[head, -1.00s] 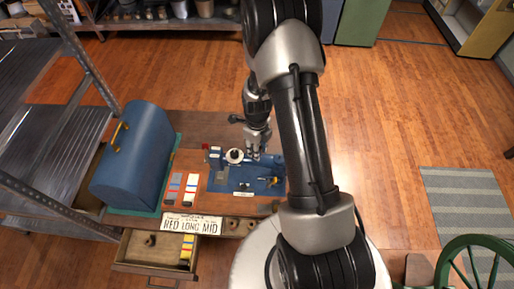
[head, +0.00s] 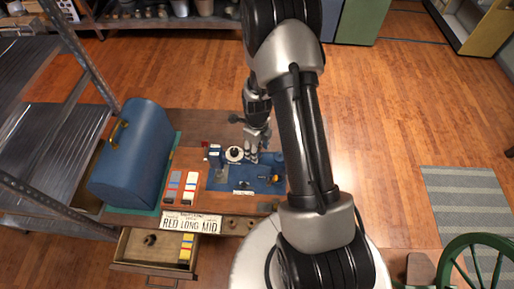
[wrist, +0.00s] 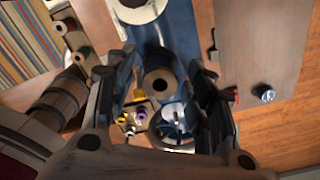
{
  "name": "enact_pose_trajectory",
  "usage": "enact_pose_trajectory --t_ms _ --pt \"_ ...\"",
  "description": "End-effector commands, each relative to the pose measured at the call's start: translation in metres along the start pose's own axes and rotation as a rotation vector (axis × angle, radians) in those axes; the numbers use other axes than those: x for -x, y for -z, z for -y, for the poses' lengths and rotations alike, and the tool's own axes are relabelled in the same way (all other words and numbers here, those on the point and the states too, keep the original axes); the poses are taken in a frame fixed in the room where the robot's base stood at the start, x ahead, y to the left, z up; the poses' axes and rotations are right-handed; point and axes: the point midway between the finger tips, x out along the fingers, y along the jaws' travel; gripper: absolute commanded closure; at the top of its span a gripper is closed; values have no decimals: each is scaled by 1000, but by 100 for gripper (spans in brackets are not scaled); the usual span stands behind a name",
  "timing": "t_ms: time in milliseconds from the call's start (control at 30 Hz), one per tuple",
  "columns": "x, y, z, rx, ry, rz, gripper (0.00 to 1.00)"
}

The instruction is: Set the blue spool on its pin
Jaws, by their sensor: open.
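The blue spool (wrist: 161,82) appears in the wrist view as a dark blue piece with a round, holed end facing up between the fingers. My gripper (wrist: 160,100) is open, with one finger on each side of it; I cannot tell whether either touches. In the head view my gripper (head: 252,156) is low over the blue mat (head: 228,183), just right of a white disc with a dark centre (head: 235,154). The spool is hard to make out there beside the fingers. No pin shows clearly through the spool's hole.
A blue domed case (head: 132,155) stands on the left of the bench. Coloured strips (head: 181,188) lie beside the mat. A spoked round part (wrist: 172,121) lies below the spool.

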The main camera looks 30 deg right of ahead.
Motion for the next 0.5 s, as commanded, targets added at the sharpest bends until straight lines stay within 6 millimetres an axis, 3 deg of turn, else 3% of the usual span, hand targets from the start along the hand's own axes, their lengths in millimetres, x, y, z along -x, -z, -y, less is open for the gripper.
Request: enact_pose_trajectory --t_ms 300,500 --pt "3 0 0 0 1 1 50" --pt "32 -1 1 0 3 3 50"
